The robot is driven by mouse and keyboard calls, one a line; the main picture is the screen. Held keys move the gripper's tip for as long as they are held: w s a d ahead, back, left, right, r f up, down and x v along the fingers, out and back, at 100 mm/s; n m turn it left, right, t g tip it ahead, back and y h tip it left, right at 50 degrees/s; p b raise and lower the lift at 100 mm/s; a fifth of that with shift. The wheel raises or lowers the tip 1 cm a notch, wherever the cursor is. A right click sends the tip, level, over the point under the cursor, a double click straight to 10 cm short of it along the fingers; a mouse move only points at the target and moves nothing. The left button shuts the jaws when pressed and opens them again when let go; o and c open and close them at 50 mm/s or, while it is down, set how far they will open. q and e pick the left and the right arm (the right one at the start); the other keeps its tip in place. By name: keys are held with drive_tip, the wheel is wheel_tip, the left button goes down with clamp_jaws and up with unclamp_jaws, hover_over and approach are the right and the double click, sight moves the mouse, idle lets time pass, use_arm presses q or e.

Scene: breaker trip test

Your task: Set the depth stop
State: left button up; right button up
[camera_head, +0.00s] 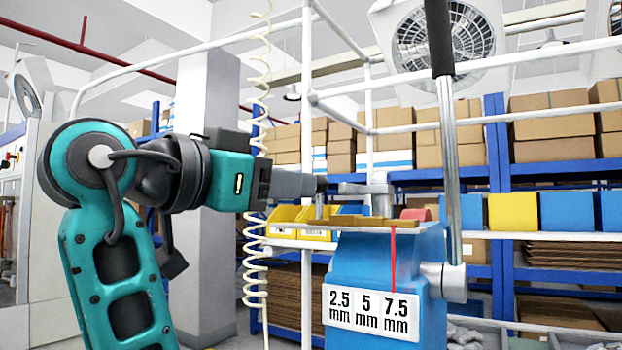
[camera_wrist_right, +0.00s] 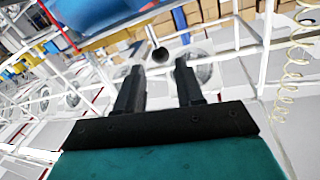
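A blue machine (camera_head: 385,265) stands at right of centre in the head view, with a plate (camera_head: 367,313) marked 2.5, 5 and 7.5 mm. A thin red pointer (camera_head: 393,262) hangs down its front, over the 7.5 side. A brass-coloured bar (camera_head: 350,222) lies along its top.
A tall steel lever (camera_head: 450,150) with a black grip rises at the machine's right side. A coiled cream hose (camera_head: 258,200) and white frame posts (camera_head: 307,100) stand near my arm. Yellow bins (camera_head: 300,222) sit behind the machine. Blue shelves with cartons (camera_head: 550,120) fill the back.

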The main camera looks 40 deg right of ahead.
drive_tip(key=d, duration=0.5)
drive_tip(key=shift+w, duration=0.25)
drive_tip(key=shift+a, duration=0.1)
clamp_jaws()
